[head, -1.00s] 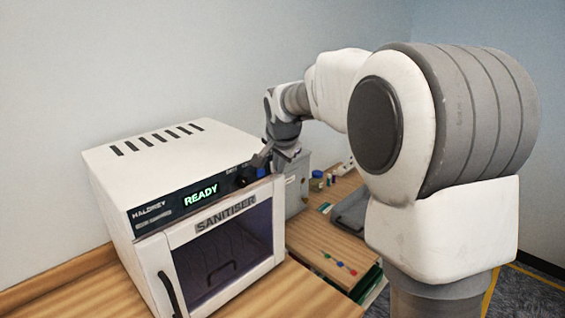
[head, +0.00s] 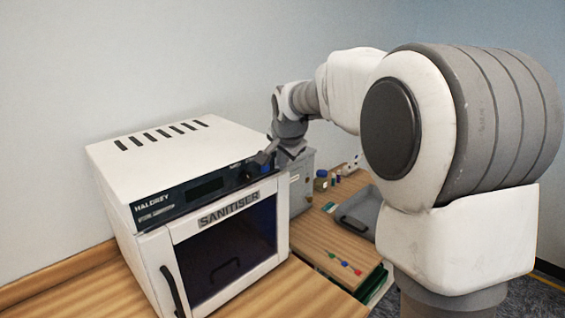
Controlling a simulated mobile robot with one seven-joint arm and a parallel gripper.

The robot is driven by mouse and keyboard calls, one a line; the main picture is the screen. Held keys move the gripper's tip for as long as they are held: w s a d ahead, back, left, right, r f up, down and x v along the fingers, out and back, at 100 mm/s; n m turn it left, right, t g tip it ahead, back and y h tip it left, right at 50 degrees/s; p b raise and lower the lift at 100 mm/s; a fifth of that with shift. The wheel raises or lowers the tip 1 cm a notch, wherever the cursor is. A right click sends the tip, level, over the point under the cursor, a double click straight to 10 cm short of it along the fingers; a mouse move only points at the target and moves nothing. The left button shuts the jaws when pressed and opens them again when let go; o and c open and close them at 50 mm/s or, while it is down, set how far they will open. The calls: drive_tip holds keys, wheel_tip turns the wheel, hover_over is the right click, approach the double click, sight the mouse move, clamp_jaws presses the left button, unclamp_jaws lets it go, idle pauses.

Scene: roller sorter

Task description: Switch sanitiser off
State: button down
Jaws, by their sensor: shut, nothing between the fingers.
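The sanitiser (head: 125,165) is a white box with a glass front door, on the wooden bench at left. Its display (head: 205,186) is dark and shows no text. The window below the SANITISER label is dark too. My gripper (head: 264,160) is shut and empty at the right end of the front control panel. It covers the controls there, so I cannot tell whether it touches them.
A grey box (head: 301,187) stands just right of the sanitiser. Small bottles (head: 321,182), a grey tray (head: 362,213) and coloured pins (head: 345,263) lie on the bench further right. The bench in front of the sanitiser is clear at left.

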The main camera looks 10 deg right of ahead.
drive_tip(key=shift+w+a+r+p, duration=0.1)
drive_tip(key=shift+r+p, duration=0.35)
drive_tip(key=shift+r, duration=0.5)
drive_tip(key=shift+f, duration=0.1)
